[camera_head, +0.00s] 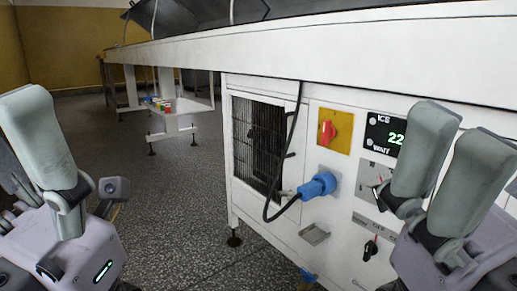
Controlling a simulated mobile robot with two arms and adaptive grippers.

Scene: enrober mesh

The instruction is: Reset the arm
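My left gripper (40,140) is at the left edge, with one grey-green finger pad pointing up. Its other finger is cut off or hidden, so its opening does not show. My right gripper (464,132) is at the right, in front of the machine's control panel. Its two grey-green finger pads point up and stand apart, with nothing visible between them. Both grippers are empty as far as I can see.
A white machine (260,214) fills the right side. It carries a red rotary switch (327,132) on a yellow plate, a display (382,134) reading 22, a blue plug (318,186) with a black cable, and a lower knob (370,249). Speckled floor (165,215) is clear between the arms.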

